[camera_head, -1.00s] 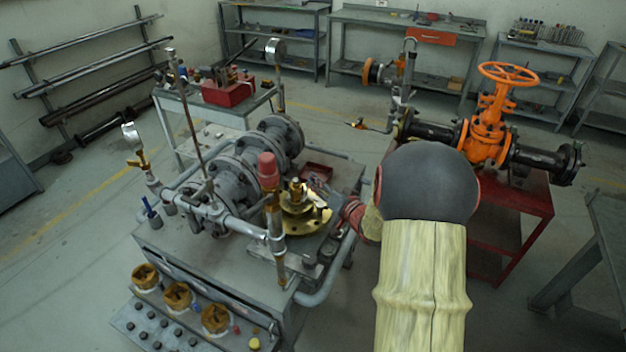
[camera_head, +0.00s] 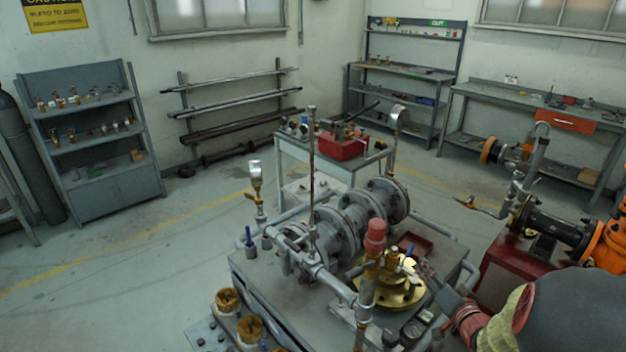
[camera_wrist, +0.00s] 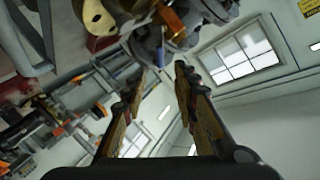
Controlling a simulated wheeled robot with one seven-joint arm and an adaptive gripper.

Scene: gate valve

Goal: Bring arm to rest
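My arm (camera_head: 570,315) fills the lower right corner of the head view and reaches left to the bench with the grey pipe assembly. My gripper (camera_wrist: 160,72) shows in the wrist view with its two fingers apart and nothing between them. In the head view the gripper is small and hard to make out near the brass flange (camera_head: 402,296); I cannot tell whether it touches anything. The orange gate valve (camera_head: 606,246) is cut off at the right edge of the head view. Its handwheel is out of view.
The grey flanged pipe assembly (camera_head: 340,232) stands on the bench, with a red-capped post (camera_head: 375,236) and a pressure gauge (camera_head: 400,118). A red toolbox (camera_head: 342,146) sits on a cart behind. Grey shelves (camera_head: 92,135) stand at the left. Open floor (camera_head: 150,250) lies left of the bench.

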